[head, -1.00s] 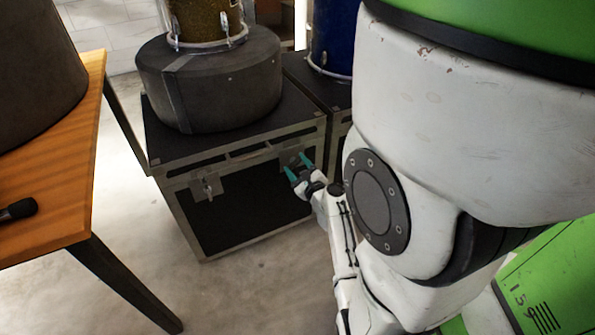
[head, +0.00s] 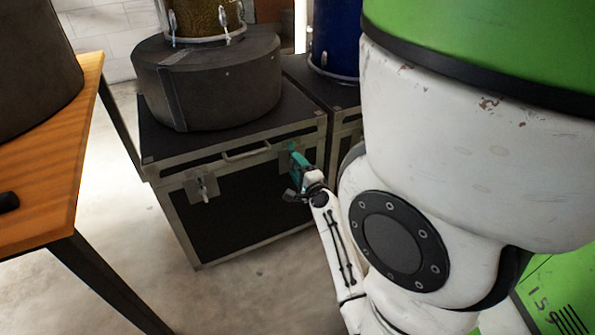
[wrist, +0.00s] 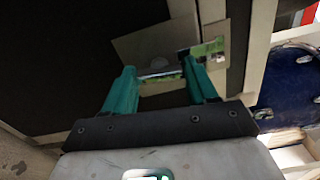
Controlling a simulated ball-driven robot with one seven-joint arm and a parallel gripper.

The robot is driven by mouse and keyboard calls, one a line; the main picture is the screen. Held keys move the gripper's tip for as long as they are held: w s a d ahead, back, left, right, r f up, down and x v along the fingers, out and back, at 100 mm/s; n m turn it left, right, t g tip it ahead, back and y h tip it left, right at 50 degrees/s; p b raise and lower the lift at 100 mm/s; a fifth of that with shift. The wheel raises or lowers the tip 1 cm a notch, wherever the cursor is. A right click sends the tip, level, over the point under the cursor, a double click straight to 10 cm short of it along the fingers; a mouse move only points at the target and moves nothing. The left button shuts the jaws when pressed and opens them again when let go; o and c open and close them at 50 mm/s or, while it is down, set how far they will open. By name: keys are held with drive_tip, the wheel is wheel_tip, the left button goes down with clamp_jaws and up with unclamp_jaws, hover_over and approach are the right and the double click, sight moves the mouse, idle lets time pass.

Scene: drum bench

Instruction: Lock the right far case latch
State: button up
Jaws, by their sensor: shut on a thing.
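The black case (head: 245,205) with metal edges stands on the floor. Its front has a left latch (head: 203,187) and a right latch, which my gripper (head: 298,162) mostly covers in the head view. In the wrist view, the right latch's plate (wrist: 145,45) is on the dark case face. The teal fingers of my gripper (wrist: 160,73) are either side of a shiny metal part of the latch and shut on it. I cannot tell whether the latch is locked.
A round dark drum case (head: 215,85) with a gold drum (head: 205,18) sits on top of the case. A blue drum (head: 335,40) stands on another case at the right. A wooden table (head: 50,200) is at the left. Bare floor lies in front.

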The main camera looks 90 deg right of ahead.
drive_tip(key=shift+n, duration=0.6)
drive_tip(key=o, duration=1.1)
drive_tip(key=shift+c, duration=0.2)
drive_tip(key=shift+a, duration=0.1)
drive_tip(key=b+v, duration=0.1)
drive_tip(key=v, duration=0.9)
drive_tip(key=shift+s+a, duration=0.15)
drive_tip(key=shift+a, duration=0.15)
drive_tip(key=shift+f, duration=0.1)
